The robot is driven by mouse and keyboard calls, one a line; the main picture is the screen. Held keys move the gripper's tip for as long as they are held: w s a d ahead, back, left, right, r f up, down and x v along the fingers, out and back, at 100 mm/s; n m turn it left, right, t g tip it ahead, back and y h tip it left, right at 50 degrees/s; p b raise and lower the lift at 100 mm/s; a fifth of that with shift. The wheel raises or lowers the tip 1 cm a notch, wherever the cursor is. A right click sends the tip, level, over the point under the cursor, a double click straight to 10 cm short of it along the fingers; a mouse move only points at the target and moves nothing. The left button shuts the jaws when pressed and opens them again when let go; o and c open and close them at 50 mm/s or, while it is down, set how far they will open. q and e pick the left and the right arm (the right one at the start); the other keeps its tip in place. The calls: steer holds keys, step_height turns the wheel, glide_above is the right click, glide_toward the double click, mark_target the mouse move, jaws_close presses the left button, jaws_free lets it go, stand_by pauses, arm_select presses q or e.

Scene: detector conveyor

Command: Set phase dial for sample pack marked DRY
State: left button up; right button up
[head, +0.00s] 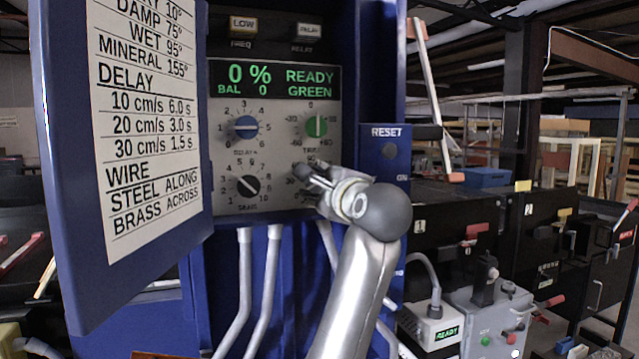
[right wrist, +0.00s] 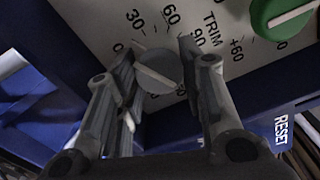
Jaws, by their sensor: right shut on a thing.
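The grey phase dial (right wrist: 160,72) sits between the fingers of my right gripper (right wrist: 163,82) in the right wrist view, with marks 30, 60 and 90 around it. A pale pointer line crosses its face; its exact reading I cannot tell. In the head view my right gripper (head: 318,180) reaches the panel's lower right and mostly hides the dial. A chart on the open door (head: 140,110) lists a cut-off line ending "RY 10°", then DAMP 75°, WET 95°, MINERAL 155°. No sample pack is clearly visible. My left gripper is out of view.
The panel holds a blue delay dial (head: 246,127), a green trim dial (head: 317,126) and a black dial (head: 248,186). The display (head: 275,79) reads 0%, BAL 0, READY GREEN. A RESET button (head: 389,151) is on the blue post right of the panel.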

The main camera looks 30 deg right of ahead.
steer(key=shift+n, duration=0.4)
steer(key=o, duration=1)
steer(key=shift+o, duration=0.2)
steer(key=v, duration=1.2)
steer(key=shift+a, duration=0.1)
